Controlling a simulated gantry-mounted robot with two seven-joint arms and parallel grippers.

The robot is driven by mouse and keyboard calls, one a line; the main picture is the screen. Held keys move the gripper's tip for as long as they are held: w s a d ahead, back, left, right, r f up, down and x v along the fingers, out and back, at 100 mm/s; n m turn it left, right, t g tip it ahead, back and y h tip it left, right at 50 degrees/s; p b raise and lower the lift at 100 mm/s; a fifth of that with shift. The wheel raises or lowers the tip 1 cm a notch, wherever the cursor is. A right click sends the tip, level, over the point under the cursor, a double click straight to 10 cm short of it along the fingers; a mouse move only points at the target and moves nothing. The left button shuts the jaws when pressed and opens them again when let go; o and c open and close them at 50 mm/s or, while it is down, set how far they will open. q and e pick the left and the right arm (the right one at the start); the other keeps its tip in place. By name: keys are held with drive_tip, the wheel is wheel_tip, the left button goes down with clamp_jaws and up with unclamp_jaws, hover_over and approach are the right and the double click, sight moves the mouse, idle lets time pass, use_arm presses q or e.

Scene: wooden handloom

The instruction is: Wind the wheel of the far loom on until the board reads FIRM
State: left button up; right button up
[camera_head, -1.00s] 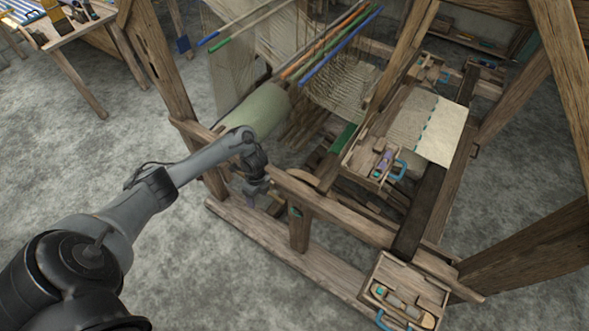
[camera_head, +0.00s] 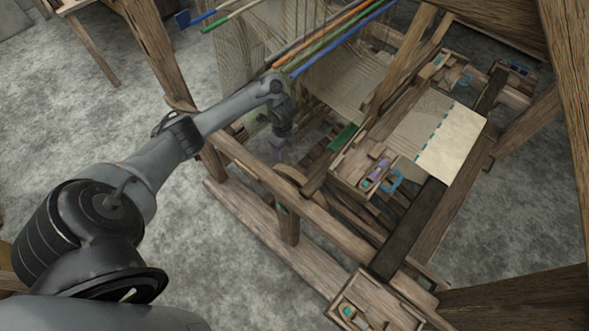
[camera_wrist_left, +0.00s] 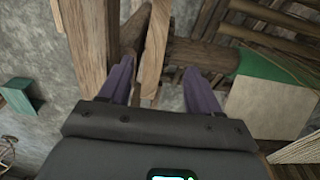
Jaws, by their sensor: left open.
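The wooden loom (camera_head: 232,147) fills the middle of the head view. My left gripper (camera_head: 278,154) points down inside its frame, just behind the near side beam. In the left wrist view its two purple fingers (camera_wrist_left: 160,72) are apart, with a narrow upright wooden piece (camera_wrist_left: 155,45) between them. I cannot tell whether the fingers touch it. A rounded wooden edge (camera_head: 291,174) shows beside the beam near the gripper; I cannot tell whether it is the wheel. I see no readable board. My right gripper is not in view.
Wooden posts and beams crowd the gripper. Coloured rods (camera_head: 335,40) lie above and behind it, and a green panel (camera_head: 343,136) is to its right. Pale cloth (camera_head: 452,143) and shuttle boxes stand further right.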

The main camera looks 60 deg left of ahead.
use_arm(q)
drive_tip(key=b, duration=0.3)
hover_over(284, 168)
wheel_tip(284, 168, down, 5)
drive_tip(key=shift+r, duration=0.15)
drive_tip(key=shift+f+b, duration=0.85)
drive_tip(key=shift+f, duration=0.1)
wheel_tip(284, 168, down, 8)
drive_tip(key=b, duration=0.2)
drive_tip(key=shift+f+b, duration=0.1)
drive_tip(key=shift+b, duration=0.2)
drive_tip(key=shift+f, duration=0.75)
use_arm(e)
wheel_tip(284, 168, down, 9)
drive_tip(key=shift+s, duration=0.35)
use_arm(q)
drive_tip(key=shift+c, duration=0.3)
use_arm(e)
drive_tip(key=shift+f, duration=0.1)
use_arm(q)
clamp_jaws()
drive_tip(key=shift+d, duration=0.1)
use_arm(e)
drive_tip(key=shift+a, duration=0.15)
